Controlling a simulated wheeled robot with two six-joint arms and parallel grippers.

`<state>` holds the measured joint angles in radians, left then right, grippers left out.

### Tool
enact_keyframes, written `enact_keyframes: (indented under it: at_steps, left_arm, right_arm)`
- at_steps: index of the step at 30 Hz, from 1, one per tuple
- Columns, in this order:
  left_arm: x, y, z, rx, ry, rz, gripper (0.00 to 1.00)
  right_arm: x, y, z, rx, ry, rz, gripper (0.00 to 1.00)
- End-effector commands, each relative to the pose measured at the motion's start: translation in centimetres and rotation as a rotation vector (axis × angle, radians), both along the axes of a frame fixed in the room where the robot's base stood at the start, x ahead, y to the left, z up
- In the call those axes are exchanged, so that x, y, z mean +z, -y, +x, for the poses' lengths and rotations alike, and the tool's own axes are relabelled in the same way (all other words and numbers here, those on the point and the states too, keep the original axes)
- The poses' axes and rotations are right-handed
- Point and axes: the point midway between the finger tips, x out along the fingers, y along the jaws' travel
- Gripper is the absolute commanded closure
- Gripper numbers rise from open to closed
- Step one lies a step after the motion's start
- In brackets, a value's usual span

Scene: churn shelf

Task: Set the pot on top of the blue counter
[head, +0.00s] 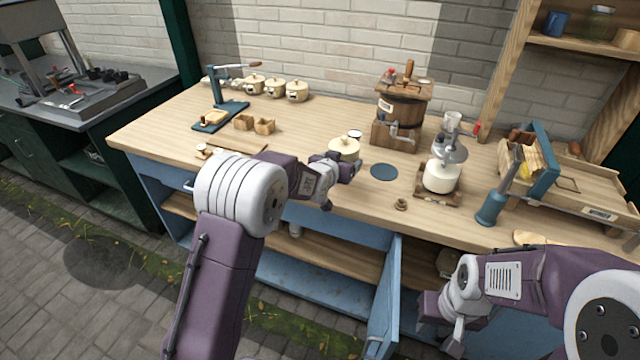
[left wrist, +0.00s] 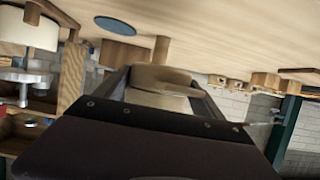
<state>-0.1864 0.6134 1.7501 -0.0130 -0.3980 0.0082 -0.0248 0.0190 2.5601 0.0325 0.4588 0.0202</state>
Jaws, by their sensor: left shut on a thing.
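The cream pot with a lid (head: 344,147) is at my left gripper (head: 347,168), over the middle of the blue counter's wooden top (head: 310,120). The left gripper is shut on the pot, which also shows between its fingers in the left wrist view (left wrist: 158,79). I cannot tell whether the pot's base touches the top. My right gripper (head: 445,325) hangs low in front of the blue counter, apart from the pot; its jaws are not clear.
A dark round mat (head: 384,172) lies right of the pot. A wooden churn (head: 402,112) and a white-bowled machine (head: 442,172) stand beyond. Several small cream pots (head: 275,88) line the back. A blue cupboard door (head: 384,300) stands open below.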

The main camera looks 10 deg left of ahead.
Motion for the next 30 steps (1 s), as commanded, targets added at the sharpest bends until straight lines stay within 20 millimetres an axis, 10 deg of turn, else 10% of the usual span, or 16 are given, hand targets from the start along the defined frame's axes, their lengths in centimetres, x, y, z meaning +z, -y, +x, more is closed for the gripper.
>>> enact_keyframes:
  at_steps: [9,30]
  left_arm:
    - [-3.4,-5.9,-0.8,0.002,0.002,-0.003,0.6]
    - [-7.6,-6.1,-0.8,-0.001,0.004,-0.002,0.6]
  right_arm:
    - [0.3,0.0,0.0,0.0,0.0,0.0,0.67]
    - [-0.3,0.0,0.0,0.0,0.0,0.0,0.67]
